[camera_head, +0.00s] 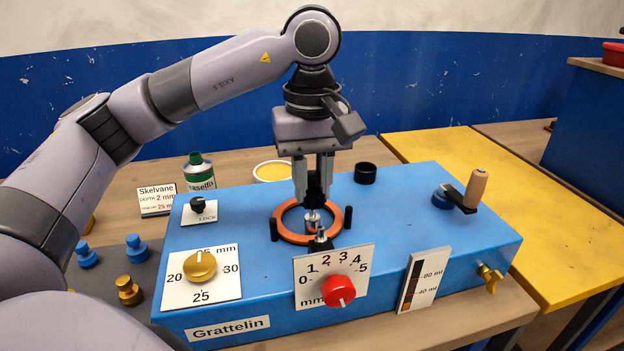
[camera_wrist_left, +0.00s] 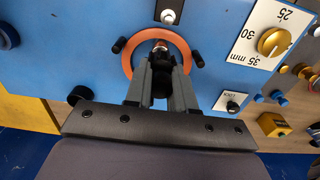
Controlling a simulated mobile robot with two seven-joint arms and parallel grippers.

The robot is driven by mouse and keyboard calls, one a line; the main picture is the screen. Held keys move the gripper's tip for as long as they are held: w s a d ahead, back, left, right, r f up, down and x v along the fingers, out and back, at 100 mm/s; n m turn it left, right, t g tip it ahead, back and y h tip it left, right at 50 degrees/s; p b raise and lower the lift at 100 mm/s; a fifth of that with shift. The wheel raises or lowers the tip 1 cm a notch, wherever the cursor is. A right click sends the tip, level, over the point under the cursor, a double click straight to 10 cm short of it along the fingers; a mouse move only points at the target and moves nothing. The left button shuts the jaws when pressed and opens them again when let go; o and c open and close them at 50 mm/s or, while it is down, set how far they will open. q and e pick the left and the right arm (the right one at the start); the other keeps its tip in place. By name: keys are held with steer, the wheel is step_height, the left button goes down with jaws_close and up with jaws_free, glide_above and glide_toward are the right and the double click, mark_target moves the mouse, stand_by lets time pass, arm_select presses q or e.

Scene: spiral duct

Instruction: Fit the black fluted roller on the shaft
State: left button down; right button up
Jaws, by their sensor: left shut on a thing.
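My left gripper (camera_head: 313,197) points down over the blue machine (camera_head: 400,215) and is shut on a black piece (camera_head: 314,187), which looks like the black fluted roller. Its flutes are too small to make out. In the left wrist view the black piece (camera_wrist_left: 160,86) sits between the two grey fingers. A short silver shaft (camera_head: 312,217) stands inside the orange ring (camera_head: 282,233) on the machine's top, close below the gripper. Whether the roller touches the shaft, I cannot tell. My right gripper is out of view.
Black posts (camera_head: 348,217) flank the ring. A lock knob (camera_head: 197,204), a brass dial (camera_head: 199,265), a red dial (camera_head: 339,291) and a wooden-handled crank (camera_head: 474,190) are on the machine. A black cup (camera_head: 365,173), yellow bowl (camera_head: 272,171) and green bottle (camera_head: 198,172) are near its back edge.

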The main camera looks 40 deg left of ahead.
arm_select(q)
steer(key=shift+f, duration=0.35)
stand_by(0.3)
steer(key=shift+f+b, duration=0.3)
steer(key=shift+b, duration=0.2)
steer(key=shift+f+b, duration=0.7)
stand_by(1.4)
steer(key=c, duration=0.5)
jaws_free()
steer(key=shift+c, duration=0.2)
